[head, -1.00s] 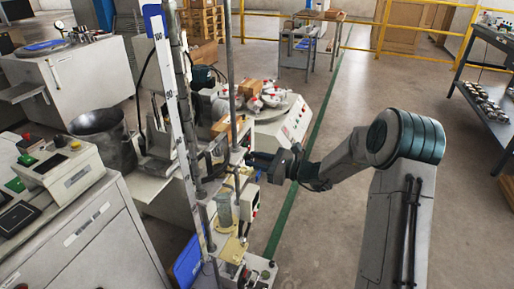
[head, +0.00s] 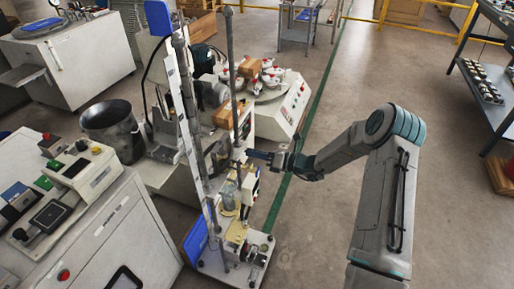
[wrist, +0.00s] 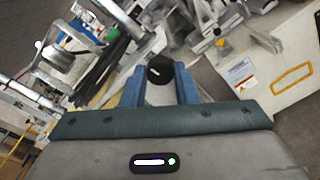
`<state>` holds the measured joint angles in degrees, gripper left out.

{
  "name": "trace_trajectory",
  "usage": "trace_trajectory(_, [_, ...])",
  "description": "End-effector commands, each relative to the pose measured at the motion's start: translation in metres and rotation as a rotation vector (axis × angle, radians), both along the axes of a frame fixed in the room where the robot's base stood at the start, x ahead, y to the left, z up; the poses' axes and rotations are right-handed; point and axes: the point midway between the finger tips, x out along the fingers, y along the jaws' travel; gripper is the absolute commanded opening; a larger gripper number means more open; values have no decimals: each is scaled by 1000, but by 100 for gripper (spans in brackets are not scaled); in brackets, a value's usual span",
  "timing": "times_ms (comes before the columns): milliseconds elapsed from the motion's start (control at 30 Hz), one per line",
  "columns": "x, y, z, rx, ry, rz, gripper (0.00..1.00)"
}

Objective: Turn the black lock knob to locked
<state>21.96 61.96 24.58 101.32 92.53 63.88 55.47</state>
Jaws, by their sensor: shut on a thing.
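The black lock knob (wrist: 160,70) is round and dark with a small white mark on its face. In the wrist view it sits between the two blue fingertips of my gripper (wrist: 160,84), which is shut on it. In the head view my gripper (head: 260,156) reaches from the right to the upright metal rods of the test stand (head: 235,135). The knob is too small and covered to make out there. I cannot tell from the white mark which lock position the knob is in.
A white machine with a round top of red-and-white parts (head: 283,115) stands behind the stand. A control cabinet (head: 95,225) is at the left, with a metal bucket (head: 112,125) behind it. Shelving (head: 490,60) is at the far right.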

Motion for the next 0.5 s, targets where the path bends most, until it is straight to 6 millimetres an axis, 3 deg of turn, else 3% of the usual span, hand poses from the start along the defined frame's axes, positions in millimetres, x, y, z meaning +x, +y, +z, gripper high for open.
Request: trace_trajectory(500, [-1, 0, -1, 41, 120, 2, 4])
